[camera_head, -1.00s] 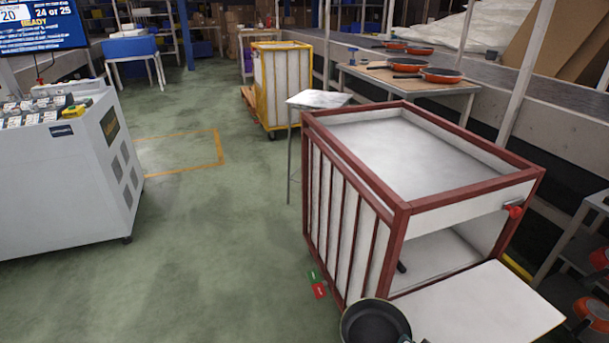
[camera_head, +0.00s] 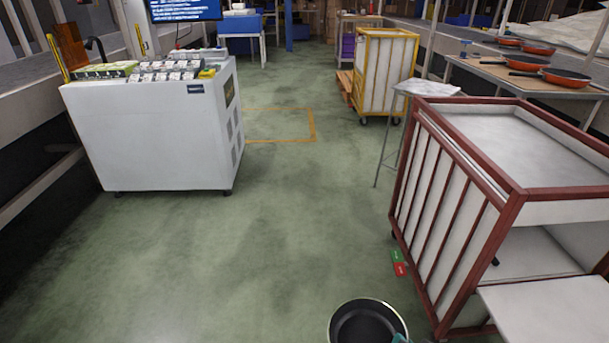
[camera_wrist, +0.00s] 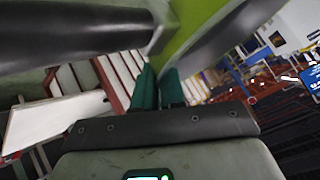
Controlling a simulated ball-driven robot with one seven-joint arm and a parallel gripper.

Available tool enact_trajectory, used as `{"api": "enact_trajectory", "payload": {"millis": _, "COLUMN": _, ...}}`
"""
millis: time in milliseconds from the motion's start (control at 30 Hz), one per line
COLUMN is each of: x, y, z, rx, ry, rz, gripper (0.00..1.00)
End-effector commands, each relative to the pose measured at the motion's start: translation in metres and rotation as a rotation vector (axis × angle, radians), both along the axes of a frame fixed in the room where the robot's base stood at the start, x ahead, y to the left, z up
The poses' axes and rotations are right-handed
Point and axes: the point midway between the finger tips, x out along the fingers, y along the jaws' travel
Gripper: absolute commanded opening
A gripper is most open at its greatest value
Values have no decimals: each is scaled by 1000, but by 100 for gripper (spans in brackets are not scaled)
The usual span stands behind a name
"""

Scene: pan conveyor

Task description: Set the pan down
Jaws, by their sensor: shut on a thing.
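The pan (camera_head: 366,322), dark inside with a pale rim, is at the bottom edge of the head view, open side up. It shows over the green floor, left of the red-framed cart. My gripper (camera_head: 401,338) barely shows at the pan's right edge, a small teal tip. In the wrist view the teal fingers of my gripper (camera_wrist: 160,88) are close together, shut on the pan. The exact grip point is hidden.
The red-framed cart (camera_head: 515,189) with a white top and lowered front flap stands at right. A small stand (camera_head: 412,88), a yellow cart (camera_head: 384,72) and a table (camera_head: 520,83) with orange pans are behind. A white cabinet (camera_head: 160,140) stands left. The floor between is clear.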

Motion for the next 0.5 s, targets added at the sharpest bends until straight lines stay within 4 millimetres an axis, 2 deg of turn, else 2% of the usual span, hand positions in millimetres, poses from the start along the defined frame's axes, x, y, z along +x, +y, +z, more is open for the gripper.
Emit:
{"api": "enact_trajectory", "payload": {"millis": 33, "x": 0, "y": 0, "z": 9, "rx": 1, "ry": -1, "rz": 0, "gripper": 0}}
{"api": "enact_trajectory", "payload": {"millis": 267, "x": -2, "y": 0, "z": 32, "rx": 1, "ry": 0, "rz": -1, "gripper": 0}}
{"api": "enact_trajectory", "payload": {"millis": 500, "x": -5, "y": -1, "z": 65, "rx": 0, "ry": 1, "rz": 0, "gripper": 0}}
